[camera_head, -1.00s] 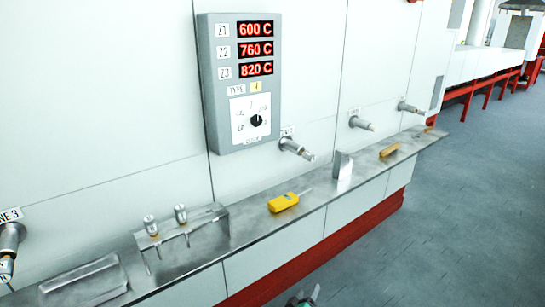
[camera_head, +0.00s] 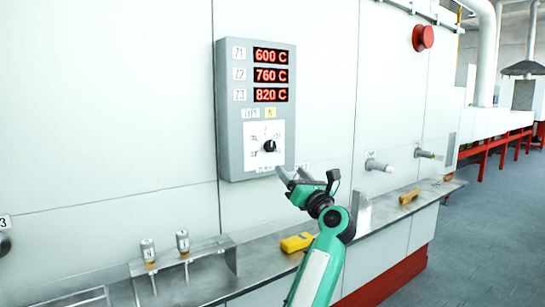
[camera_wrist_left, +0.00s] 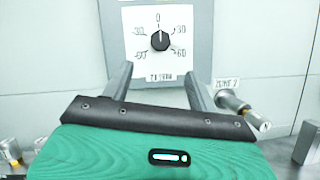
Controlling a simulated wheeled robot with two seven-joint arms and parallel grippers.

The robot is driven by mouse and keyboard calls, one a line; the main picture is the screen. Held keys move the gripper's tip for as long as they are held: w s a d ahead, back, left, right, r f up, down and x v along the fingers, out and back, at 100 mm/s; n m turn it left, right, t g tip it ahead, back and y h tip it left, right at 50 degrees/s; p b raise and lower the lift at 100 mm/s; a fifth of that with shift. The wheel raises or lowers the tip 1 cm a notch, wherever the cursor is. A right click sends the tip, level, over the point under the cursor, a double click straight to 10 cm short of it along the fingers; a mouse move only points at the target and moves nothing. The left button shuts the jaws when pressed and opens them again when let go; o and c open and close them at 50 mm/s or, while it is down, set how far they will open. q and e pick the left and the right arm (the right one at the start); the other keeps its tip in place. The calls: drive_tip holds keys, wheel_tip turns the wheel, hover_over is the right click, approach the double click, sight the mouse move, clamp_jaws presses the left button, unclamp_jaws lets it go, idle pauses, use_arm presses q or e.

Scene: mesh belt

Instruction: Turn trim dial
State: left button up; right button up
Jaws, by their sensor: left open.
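The trim dial is a black round knob (camera_head: 270,145) on a white scale plate, low on the grey control panel (camera_head: 229,120). In the left wrist view the knob (camera_wrist_left: 160,40) sits at the top centre, with its pointer close to the 0 mark. My left gripper (camera_head: 288,172) is just below and slightly right of the knob in the head view. In the left wrist view its two fingers (camera_wrist_left: 157,82) are spread apart and empty, below the knob and not touching it. My right gripper is not in view.
A metal ledge (camera_head: 205,283) runs below the panel. It holds a bracket with two fittings (camera_head: 166,251), a yellow handheld device (camera_head: 297,242) and a wooden block (camera_head: 409,196). Metal stubs (camera_head: 378,165) jut from the wall. A red button (camera_head: 422,38) is up right.

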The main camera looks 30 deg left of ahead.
sight(271, 148)
use_arm(q)
drive_tip(key=p+x, duration=0.1)
drive_tip(key=x, duration=1.2)
drive_tip(key=shift+f, duration=0.1)
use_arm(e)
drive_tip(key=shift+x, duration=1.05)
use_arm(q)
drive_tip(key=shift+c, duration=0.2)
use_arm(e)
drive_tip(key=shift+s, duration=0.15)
use_arm(q)
drive_tip(key=c, duration=1)
